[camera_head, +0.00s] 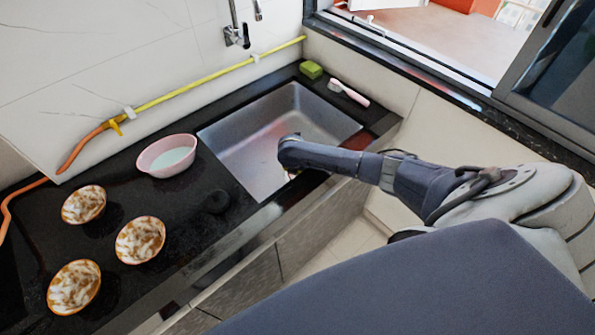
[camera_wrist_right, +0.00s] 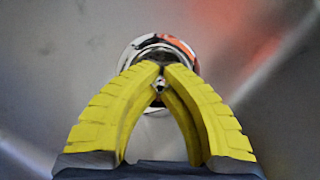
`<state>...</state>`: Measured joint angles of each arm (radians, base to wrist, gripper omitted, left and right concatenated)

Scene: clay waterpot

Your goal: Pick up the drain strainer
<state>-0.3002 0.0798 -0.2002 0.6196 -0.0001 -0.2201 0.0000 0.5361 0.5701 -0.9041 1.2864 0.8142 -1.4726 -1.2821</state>
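The drain strainer (camera_wrist_right: 160,45) is a shiny round metal piece at the bottom of the grey sink (camera_head: 235,150). It shows in the right wrist view, partly covered by the yellow fingers of my right gripper (camera_wrist_right: 162,70). The fingertips are drawn close together over its middle, with a small shiny part showing between them. They look shut on it, though the exact contact is hidden. In the head view, my right arm reaches in from the right over the sink, hiding the strainer and fingers. My left gripper is out of view.
On the black counter left of the sink are a pink bowl (camera_head: 167,156) and several brown-white bowls (camera_head: 140,240). A green sponge (camera_head: 311,69) and a pink-handled brush (camera_head: 348,92) lie behind the sink. A yellow-orange hose (camera_head: 190,92) runs along the wall.

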